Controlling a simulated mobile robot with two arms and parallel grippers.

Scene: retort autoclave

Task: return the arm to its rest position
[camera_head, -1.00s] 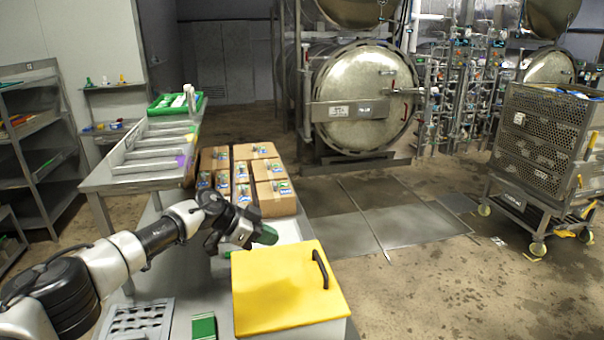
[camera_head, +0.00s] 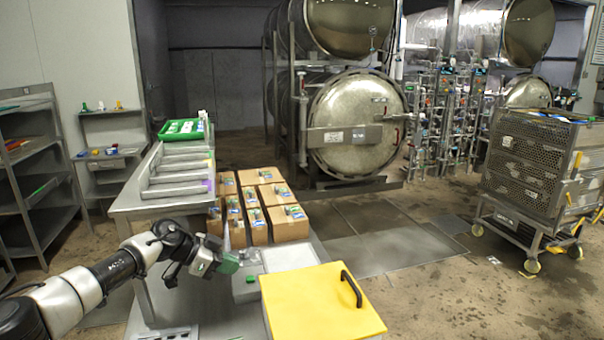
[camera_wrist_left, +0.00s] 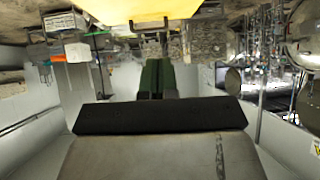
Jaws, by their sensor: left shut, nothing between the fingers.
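My left gripper (camera_head: 236,261) comes in from the left on a white and black arm (camera_head: 120,266). Its green fingers are together with nothing between them. It hangs over the bench, left of the yellow-lidded box (camera_head: 318,300) and in front of the cartons. In the left wrist view the closed green fingers (camera_wrist_left: 157,76) show in the middle, with the yellow lid (camera_wrist_left: 130,10) at the top edge. My right gripper is not in view.
Several brown cartons (camera_head: 290,224) stand behind the gripper. A steel table (camera_head: 135,200) with a green tray (camera_head: 183,130) is further back. A mesh trolley (camera_head: 530,170) stands at the right. A round retort door (camera_head: 352,122) is behind. The floor between is clear.

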